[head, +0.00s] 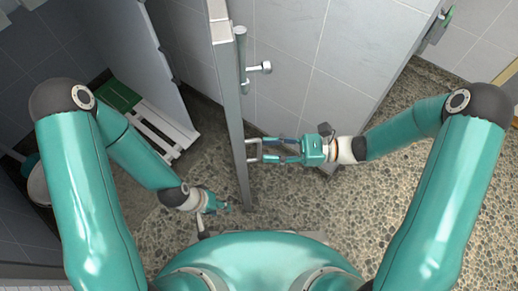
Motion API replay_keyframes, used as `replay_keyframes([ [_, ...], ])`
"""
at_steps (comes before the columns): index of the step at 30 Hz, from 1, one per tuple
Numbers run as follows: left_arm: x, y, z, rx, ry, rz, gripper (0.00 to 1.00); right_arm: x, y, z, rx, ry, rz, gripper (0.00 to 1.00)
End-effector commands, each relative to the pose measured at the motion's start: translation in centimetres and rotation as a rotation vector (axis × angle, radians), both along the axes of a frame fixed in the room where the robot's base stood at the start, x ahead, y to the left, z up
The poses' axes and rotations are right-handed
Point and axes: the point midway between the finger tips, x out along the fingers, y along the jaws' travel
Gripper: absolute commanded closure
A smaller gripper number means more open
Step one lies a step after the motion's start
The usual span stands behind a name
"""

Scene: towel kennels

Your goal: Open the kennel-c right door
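A tall grey panel (232,110), seen nearly edge-on, stands in the middle of the head view; it looks like a door, but no label shows which kennel it belongs to. A vertical metal bar (241,45) and a knob (262,68) are near its upper part. My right gripper (254,150) reaches in from the right, its two fingers apart, with its tips at the panel's right side. Whether they touch it is unclear. My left gripper (222,206) is low on the panel's left side, pointing right; its fingers are too small to read.
Left of the panel is a recess with a white slatted bench (165,128) and a green folded cloth (118,96) on it. A grey tiled wall (315,45) stands behind on the right. The pebbled floor (340,225) is clear at the lower right.

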Motion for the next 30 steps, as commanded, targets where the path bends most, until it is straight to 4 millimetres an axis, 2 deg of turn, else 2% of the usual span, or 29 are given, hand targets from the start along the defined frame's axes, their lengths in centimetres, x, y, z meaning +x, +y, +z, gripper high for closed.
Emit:
replay_keyframes([
  [3,0.0,0.0,-0.5,0.0,0.0,0.0,0.6,-0.1,1.8,-0.1,-0.001,0.0,0.004,0.64],
  [6,0.0,0.0,-0.6,0.0,0.0,0.0,0.6,0.0,2.7,-0.1,0.0,0.0,0.003,0.64],
  [18,0.0,0.0,-0.6,0.0,0.0,0.0,0.6,0.0,3.3,0.0,-0.001,0.001,0.001,0.64],
  [24,0.0,0.0,-0.6,0.0,0.0,0.0,0.6,0.0,3.3,0.0,-0.001,0.001,0.002,0.97],
  [25,0.0,0.0,-0.6,0.0,0.0,0.0,0.6,0.0,3.3,0.0,-0.001,0.001,0.002,1.0],
  [30,0.0,0.0,-0.6,0.0,0.0,0.0,0.6,0.0,3.3,0.0,-0.001,0.0,0.001,1.0],
])
